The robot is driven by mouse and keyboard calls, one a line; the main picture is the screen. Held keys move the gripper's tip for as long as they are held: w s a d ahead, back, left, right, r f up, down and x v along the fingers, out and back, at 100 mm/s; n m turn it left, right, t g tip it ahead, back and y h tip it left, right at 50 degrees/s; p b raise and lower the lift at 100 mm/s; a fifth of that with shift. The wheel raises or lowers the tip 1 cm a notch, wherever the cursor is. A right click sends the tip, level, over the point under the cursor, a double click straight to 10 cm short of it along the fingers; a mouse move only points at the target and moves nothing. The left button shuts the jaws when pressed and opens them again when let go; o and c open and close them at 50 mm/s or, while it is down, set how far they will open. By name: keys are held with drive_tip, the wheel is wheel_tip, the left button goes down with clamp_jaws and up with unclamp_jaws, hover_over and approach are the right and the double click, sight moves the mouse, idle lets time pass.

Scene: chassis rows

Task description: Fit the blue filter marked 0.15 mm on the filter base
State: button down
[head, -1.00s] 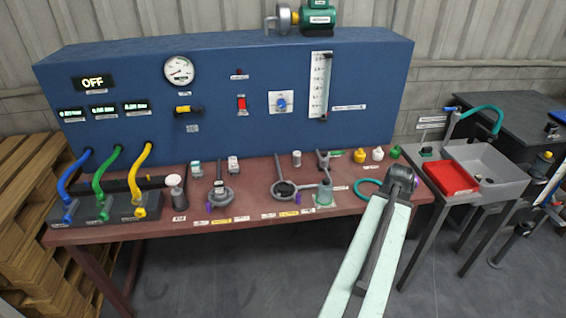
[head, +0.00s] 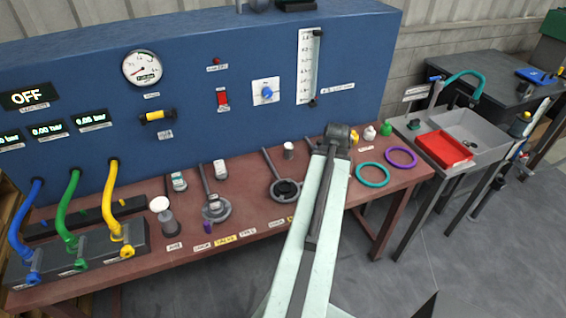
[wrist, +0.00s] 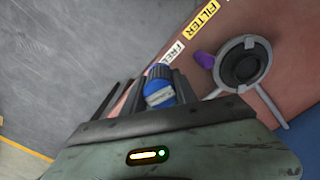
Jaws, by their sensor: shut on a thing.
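My gripper (wrist: 159,80) is shut on a blue filter (wrist: 160,92) with a pale label band; its print is too small and blurred to read. In the wrist view the filter sits between the fingers near the bench's front edge. A grey ring stand with a black disc (wrist: 243,64) and a purple knob lies to the right of the filter, apart from it. It also shows in the head view (head: 285,190). I cannot tell for sure which part is the filter base. In the head view my arm hides the held filter and part of the bench.
A yellow FILTER label (wrist: 200,18) lies on the red-brown bench. A second ring stand (head: 217,208) stands left of the black-disc one. Teal (head: 373,175) and purple (head: 401,157) rings lie at the bench's right end. A blue panel (head: 200,120) rises behind. Grey floor is in front.

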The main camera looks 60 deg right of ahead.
drive_tip(key=w+a+r+n+p, duration=0.1)
drive_tip(key=w+r+n+p, duration=0.15)
drive_tip(key=w, duration=0.55)
drive_tip(key=w+a+r+n+p, duration=0.1)
drive_tip(key=w+r+p, duration=0.2)
drive_tip(key=w, duration=0.5)
drive_tip(key=shift+s+f+b, duration=0.15)
drive_tip(key=shift+f+b, duration=2)
drive_tip(key=shift+b, duration=0.05)
drive_tip(key=shift+f, duration=0.15)
drive_tip(key=shift+f+b, duration=1.35)
drive_tip(key=shift+b, duration=0.15)
drive_tip(key=c, duration=0.9)
unclamp_jaws()
